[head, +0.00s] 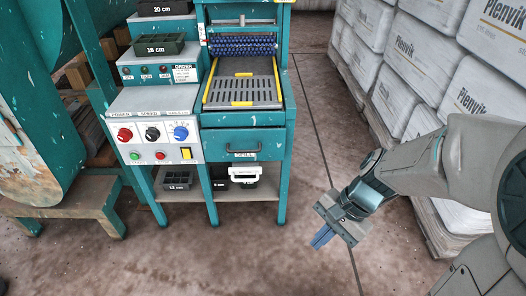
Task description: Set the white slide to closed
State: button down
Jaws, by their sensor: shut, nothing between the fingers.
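A white framed piece with a handle-like bar (245,171) sits below the drawer marked SPILL (243,147) on the teal machine; it looks like the white slide. I cannot tell from here how far in or out it is. My gripper (320,239) is at the right of the machine, over the open floor, pointing down and left. Its blue fingers are together and empty. It is well apart from the white piece and touches nothing.
A control panel with red, black and blue knobs (153,134) is left of the drawer. Black bins (178,182) stand on the low shelf. Stacked white sacks (423,57) line the right side. The floor (250,265) in front of the machine is clear.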

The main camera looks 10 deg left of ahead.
jog(key=w+a+f+m+y, duration=0.35)
jog(key=a+m, duration=0.25)
jog(key=m, duration=0.2)
jog(key=w+a+f+m+y, duration=0.2)
jog(key=w+a+m+y, duration=0.3)
jog(key=m, duration=0.3)
jog(key=w+a+f+m+t, duration=0.2)
jog(key=w+f+m+t, duration=0.8)
jog(key=m, duration=1)
jog(key=w+d+b+x, duration=0.1)
jog(key=b+x, duration=0.3)
jog(key=x, duration=0.8)
jog(key=shift+w+a+m+t+y, duration=0.25)
jog(key=shift+w+m+t+y, duration=0.1)
jog(key=shift+w, duration=0.15)
jog(key=shift+r, duration=0.1)
